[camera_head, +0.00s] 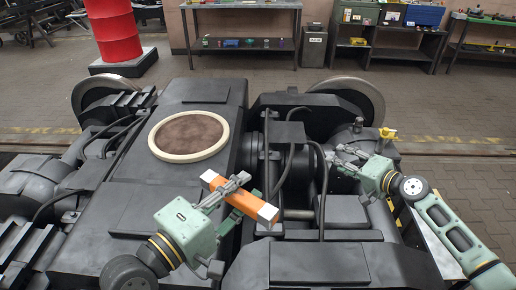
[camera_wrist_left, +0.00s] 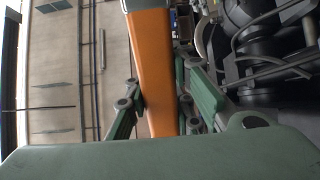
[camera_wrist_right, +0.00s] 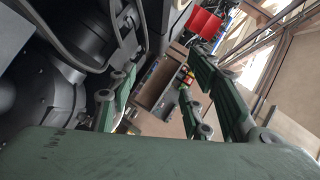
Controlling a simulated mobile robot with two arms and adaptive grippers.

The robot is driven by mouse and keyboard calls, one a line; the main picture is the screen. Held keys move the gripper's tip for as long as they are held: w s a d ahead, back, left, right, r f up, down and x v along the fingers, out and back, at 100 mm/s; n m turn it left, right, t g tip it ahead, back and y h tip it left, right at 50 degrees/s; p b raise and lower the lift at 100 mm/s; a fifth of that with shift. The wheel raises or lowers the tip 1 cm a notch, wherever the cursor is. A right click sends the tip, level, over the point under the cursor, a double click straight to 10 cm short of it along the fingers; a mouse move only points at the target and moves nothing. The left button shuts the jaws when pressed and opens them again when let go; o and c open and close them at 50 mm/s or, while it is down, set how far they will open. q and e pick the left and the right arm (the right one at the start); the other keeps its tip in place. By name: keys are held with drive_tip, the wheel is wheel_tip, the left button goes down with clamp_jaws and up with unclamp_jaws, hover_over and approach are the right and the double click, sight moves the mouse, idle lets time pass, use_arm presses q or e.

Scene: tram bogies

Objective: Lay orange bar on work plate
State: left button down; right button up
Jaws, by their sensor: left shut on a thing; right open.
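The orange bar (camera_head: 252,206) has pale ends and is held in my left gripper (camera_head: 232,192), in front of and to the right of the round work plate. In the left wrist view the orange bar (camera_wrist_left: 153,70) runs up between the fingers of my left gripper (camera_wrist_left: 160,103). The work plate (camera_head: 189,134) is a brown disc with a cream rim, lying on the flat black bogie top; its surface is bare. My right gripper (camera_head: 345,160) is open and empty over the right part of the bogie. In the right wrist view my right gripper (camera_wrist_right: 160,95) has its fingers wide apart.
The black bogie (camera_head: 110,215) fills the foreground, with cables and a cylindrical housing to the right of the plate. A yellow part (camera_head: 388,133) stands near my right gripper. A red barrel (camera_head: 115,32) and a bench (camera_head: 240,6) stand behind. The bogie top around the plate is clear.

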drive_tip(key=s+a+r+n+g+y, duration=0.35)
drive_tip(key=a+r, duration=0.55)
drive_tip(key=a, duration=0.3)
drive_tip(key=s+a+r+n+g+y, duration=0.2)
drive_tip(key=a+r+n+g, duration=0.25)
drive_tip(key=a+r, duration=0.65)
drive_tip(key=s+a+r+n+g+h, duration=0.35)
drive_tip(key=s+a+r+n, duration=0.25)
drive_tip(key=s+a, duration=0.4)
drive_tip(key=n+h, duration=0.4)
drive_tip(key=h, duration=0.6)
approach(259, 207)
drive_tip(key=f, duration=0.9)
drive_tip(key=shift+w+d+f, duration=0.15)
drive_tip(key=shift+w+f, duration=0.1)
clamp_jaws()
use_arm(q)
drive_tip(key=c, duration=1.4)
unclamp_jaws()
drive_tip(key=shift+c, duration=0.2)
